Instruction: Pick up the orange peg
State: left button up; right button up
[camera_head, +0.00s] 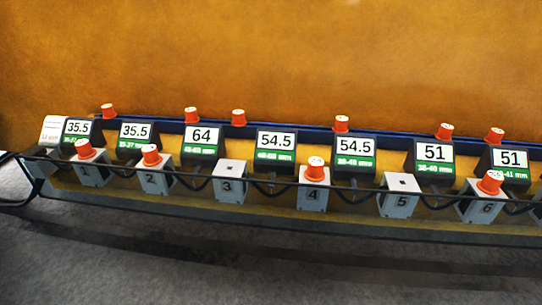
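Several orange pegs with pale tops are in the head view. Numbered grey blocks carry some: one peg (85,150) is on block 1, one (151,156) on block 2, one (315,169) on block 4 and one (490,183) on block 6. More orange pegs stand in a back row behind the displays, at the far left (108,111), left of centre (191,116), (238,118), right of centre (341,124) and at the right (444,132), (494,136). Which peg the task means cannot be told. Neither of my grippers is in view.
Block 3 (229,186) and block 5 (401,202) have no peg on top. Dark displays (202,141) with numbers and green labels stand behind the blocks. A thin black rail or cable runs across the front. An orange-brown wall (270,55) rises behind; grey floor (200,270) lies in front.

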aim_at(495, 136)
jog(key=z, duration=1.3)
jog(key=i+l, duration=0.25)
jog(key=l, duration=0.15)
jog(key=i+l, duration=0.25)
jog(key=l, duration=0.15)
jog(key=i+l+u, duration=0.1)
jog(key=i+l, duration=0.2)
jog(key=l, duration=0.15)
